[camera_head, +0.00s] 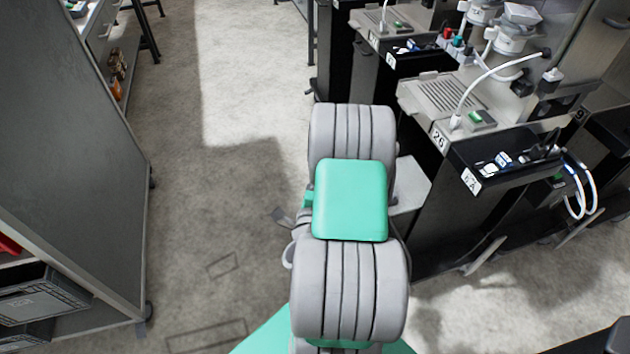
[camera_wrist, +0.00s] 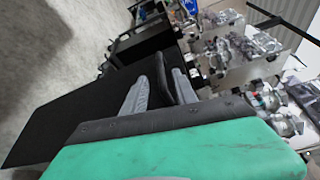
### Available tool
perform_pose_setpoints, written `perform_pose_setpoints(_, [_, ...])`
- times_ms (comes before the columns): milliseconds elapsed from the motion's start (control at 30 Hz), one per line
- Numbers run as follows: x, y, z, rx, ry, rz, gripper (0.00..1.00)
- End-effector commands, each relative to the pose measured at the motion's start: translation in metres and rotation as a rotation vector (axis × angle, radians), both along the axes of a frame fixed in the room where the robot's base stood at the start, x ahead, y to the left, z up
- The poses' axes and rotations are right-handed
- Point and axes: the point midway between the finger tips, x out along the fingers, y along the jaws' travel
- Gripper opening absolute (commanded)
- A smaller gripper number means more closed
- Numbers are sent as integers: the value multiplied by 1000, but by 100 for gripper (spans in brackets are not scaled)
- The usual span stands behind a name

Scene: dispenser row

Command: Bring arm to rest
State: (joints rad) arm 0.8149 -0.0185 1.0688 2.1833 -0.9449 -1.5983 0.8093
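My arm, with grey ribbed joints and green covers, runs up the middle of the head view, beside the row of dispensers. My gripper is mostly hidden behind the arm there. In the wrist view my gripper (camera_wrist: 160,85) has a green body with a black edge across the bottom. Grey and black finger parts stand close together beyond that edge. I see no object clearly held, and the gap between the fingers is not clear.
Dispenser counters (camera_head: 440,95) with white hoses and black trays (camera_head: 505,158) line the right. A grey cabinet (camera_head: 70,150) stands at the left, with a dark crate (camera_head: 40,297) at its lower end. The floor (camera_head: 215,190) between is clear.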

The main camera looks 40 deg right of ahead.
Motion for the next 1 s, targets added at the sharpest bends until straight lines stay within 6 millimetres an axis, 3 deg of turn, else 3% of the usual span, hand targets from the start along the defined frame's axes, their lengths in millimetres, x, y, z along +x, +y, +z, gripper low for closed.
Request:
perform_pose_setpoints(433, [-4,4,1,-1,-1,1,34])
perform_pose_setpoints(567, [13,13,7,-23,26,68,34])
perform_pose_setpoints(667, [57,44,23,-101,113,268,34])
perform_pose_setpoints(700, [80,66,31,-156,173,390,34])
perform_pose_setpoints(800, [124,133,48,-347,375,722,34])
perform_pose_setpoints(900, [136,190,56,-549,595,1003,34])
perform_pose_setpoints(1000, [123,228,64,-741,823,1231,34])
